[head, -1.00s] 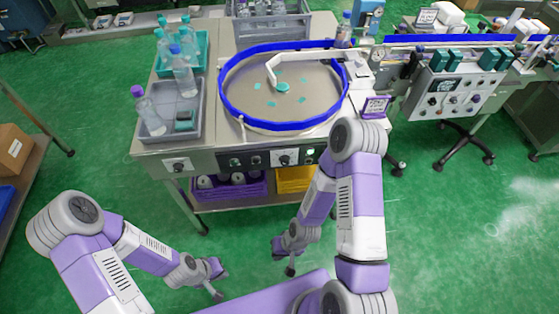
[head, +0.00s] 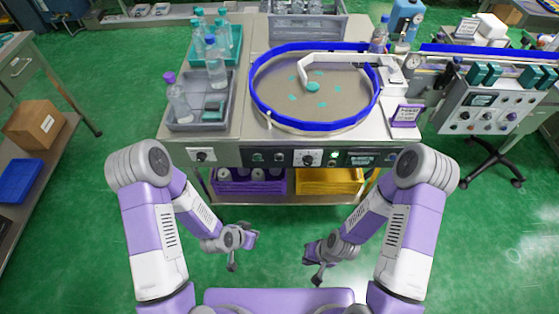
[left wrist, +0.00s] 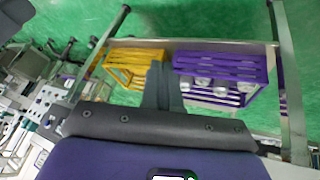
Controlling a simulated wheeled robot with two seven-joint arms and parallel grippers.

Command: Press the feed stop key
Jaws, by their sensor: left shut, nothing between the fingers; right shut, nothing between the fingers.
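The feed machine's front panel (head: 285,158) runs along the edge below the round blue-rimmed turntable (head: 312,88). It carries dark knobs, a lit green button (head: 334,158), a small dark display (head: 362,160) and a bluish button at its right end (head: 391,158). Key labels are too small to read, so I cannot tell which is the feed stop key. My left gripper (head: 232,264) is shut and empty, low in front of the machine; its closed fingers (left wrist: 158,72) show in the left wrist view. My right gripper (head: 319,276) is shut and empty, also below and apart from the panel.
A grey tray (head: 178,124) with bottles stands left of the turntable, a teal tray (head: 233,58) behind it. A purple crate (head: 250,187) and a yellow crate (head: 330,187) sit on the lower shelf. Another control box (head: 490,108) stands right. Green floor lies clear in front.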

